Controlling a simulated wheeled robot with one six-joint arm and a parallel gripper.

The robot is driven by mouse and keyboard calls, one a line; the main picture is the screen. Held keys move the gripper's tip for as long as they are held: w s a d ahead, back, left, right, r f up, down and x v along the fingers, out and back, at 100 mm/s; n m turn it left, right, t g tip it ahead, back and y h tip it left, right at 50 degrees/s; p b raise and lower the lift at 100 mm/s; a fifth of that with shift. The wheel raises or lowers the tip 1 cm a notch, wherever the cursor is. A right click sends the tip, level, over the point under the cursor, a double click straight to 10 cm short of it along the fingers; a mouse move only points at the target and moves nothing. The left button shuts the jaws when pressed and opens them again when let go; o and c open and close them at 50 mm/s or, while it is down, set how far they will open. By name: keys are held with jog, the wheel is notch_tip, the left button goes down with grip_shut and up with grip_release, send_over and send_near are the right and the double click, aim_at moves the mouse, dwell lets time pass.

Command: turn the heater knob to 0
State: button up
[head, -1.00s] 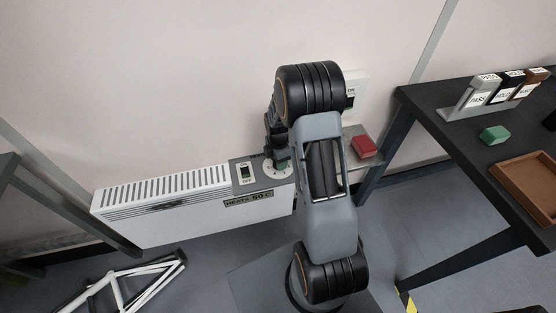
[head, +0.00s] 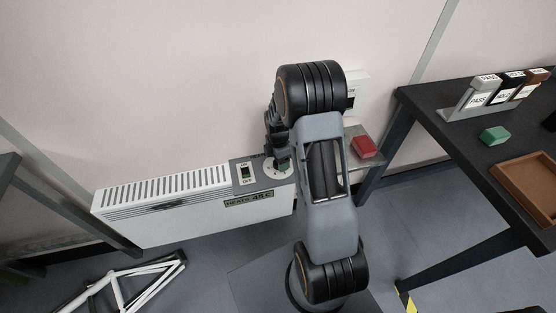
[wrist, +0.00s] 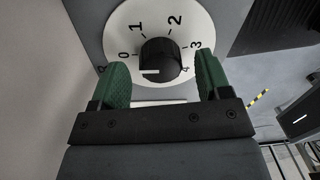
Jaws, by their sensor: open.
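The heater (head: 165,207) is a white panel against the wall, with a grey control box at its right end. In the wrist view a black knob (wrist: 160,58) sits on a white dial (wrist: 152,14) numbered 0 to 4. A short white mark shows low on the knob's left side, below the 0; which number it indicates I cannot tell. My gripper (wrist: 162,62) is open, its green fingers left and right of the knob with small gaps. In the head view my gripper (head: 281,158) is over the dial and hides part of it. The heater's display (head: 248,199) seems to read 45 C.
An ON/OFF switch (head: 246,173) is left of the dial. A red block (head: 363,147) lies on a small shelf to the right. A dark table (head: 440,108) stands at right with a green block (head: 494,135) and brown tray (head: 512,184). A white frame (head: 135,284) is at lower left.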

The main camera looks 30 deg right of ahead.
notch_tip(320, 180, up, 11)
jog(key=p, duration=0.2)
jog(key=shift+w+r, duration=0.2)
jog(key=shift+w, duration=0.15)
dwell(0.4)
jog(key=s+a+r+m+t+p, duration=0.1)
jog(key=s+a+r+m+p, duration=0.2)
jog(key=r, duration=0.7)
jog(key=s+a+r+m+t+p, duration=0.1)
jog(key=s+a+r+m+p, duration=0.2)
jog(key=s+r+m+p, duration=0.5)
jog(key=s+a+r+m+t+p, duration=0.2)
jog(key=s+a+r+m+p, duration=0.2)
jog(key=r, duration=0.8)
jog(key=s+m+p, duration=0.2)
jog(key=m, duration=0.1)
jog(key=shift+r+p, duration=0.4)
jog(key=shift+s, duration=0.1)
jog(key=shift+c, duration=0.2)
